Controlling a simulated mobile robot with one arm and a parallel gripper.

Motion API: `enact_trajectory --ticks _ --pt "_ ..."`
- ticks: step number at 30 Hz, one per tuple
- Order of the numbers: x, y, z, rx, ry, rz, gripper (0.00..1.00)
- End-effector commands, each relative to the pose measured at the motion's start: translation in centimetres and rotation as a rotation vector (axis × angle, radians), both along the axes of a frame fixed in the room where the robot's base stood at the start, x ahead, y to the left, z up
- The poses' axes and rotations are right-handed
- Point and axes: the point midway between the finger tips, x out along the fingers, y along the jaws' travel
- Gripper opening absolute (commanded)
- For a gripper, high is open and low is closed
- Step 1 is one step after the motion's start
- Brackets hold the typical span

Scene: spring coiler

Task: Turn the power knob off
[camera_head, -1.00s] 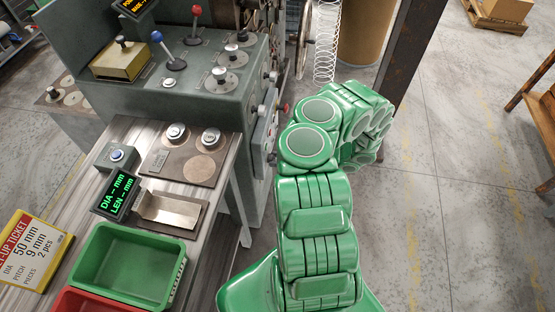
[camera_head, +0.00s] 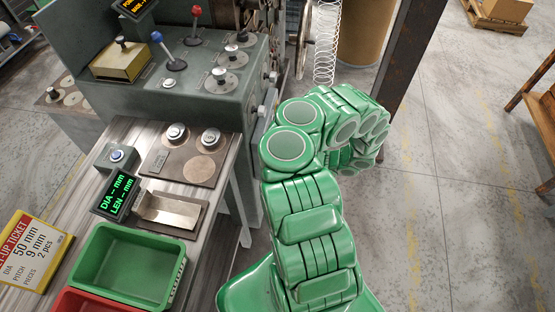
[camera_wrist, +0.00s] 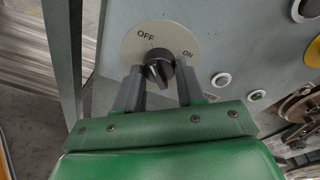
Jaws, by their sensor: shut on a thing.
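The power knob (camera_wrist: 155,54) is black and sits on a round pale plate (camera_wrist: 131,47) marked OFF at the upper left and ON at the right. It is in the upper middle of the wrist view. My gripper (camera_wrist: 160,70) has its two dark fingers on either side of the knob, shut on it. The fingers and tilt hide part of the knob, and I cannot tell exactly which mark it points to. In the head view the knob and gripper are hidden; my green arm reaches along the machine's right side.
The grey machine (camera_head: 185,100) bears levers and dials on top. A bench (camera_head: 150,185) holds a green bin (camera_head: 95,230).

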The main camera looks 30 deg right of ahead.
Motion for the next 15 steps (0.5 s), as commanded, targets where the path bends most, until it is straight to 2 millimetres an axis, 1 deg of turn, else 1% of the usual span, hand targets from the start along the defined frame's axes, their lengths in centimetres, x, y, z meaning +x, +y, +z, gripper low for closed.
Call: enact_trajectory --ticks 12,13,15 --pt "-0.06 0.07 -0.03 -0.006 -0.005 0.003 0.08" --pt "-0.06 0.07 -0.03 -0.005 -0.005 0.003 0.40" --pt "-0.05 0.07 -0.02 -0.005 -0.005 0.003 0.51"
